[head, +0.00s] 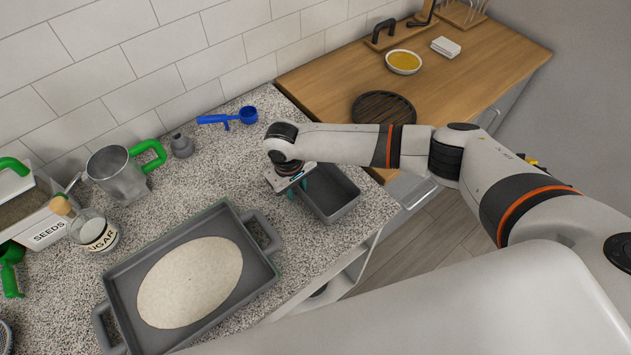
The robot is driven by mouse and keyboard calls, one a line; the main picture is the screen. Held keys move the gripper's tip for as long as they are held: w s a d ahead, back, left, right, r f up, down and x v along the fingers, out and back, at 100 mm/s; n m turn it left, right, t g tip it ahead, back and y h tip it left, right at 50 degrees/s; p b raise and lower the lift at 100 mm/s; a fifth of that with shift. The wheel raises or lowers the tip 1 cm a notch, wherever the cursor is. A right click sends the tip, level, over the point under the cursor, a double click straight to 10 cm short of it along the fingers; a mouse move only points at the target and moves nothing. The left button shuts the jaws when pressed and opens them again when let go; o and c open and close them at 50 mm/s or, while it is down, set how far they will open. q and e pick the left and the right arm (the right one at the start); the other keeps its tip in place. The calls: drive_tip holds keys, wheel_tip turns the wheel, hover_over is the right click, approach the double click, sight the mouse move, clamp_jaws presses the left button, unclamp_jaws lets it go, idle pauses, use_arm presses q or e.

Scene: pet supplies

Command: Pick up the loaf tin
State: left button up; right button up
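The loaf tin (346,208) is a dark grey, deep rectangular tin. It sits on the speckled counter near its front right edge, just right of the large tray. My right gripper (301,188) points down at the tin's left end, and its teal fingers show at or just above the rim there. The hand hides that end of the tin and most of the fingers. I cannot tell whether the fingers are closed on the wall. My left gripper is out of view.
A grey handled tray (118,278) with pale dough lies left of the tin. A wooden counter (330,80) lies beyond my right arm.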

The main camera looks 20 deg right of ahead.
clamp_jaws()
drive_tip(key=shift+r, duration=0.1)
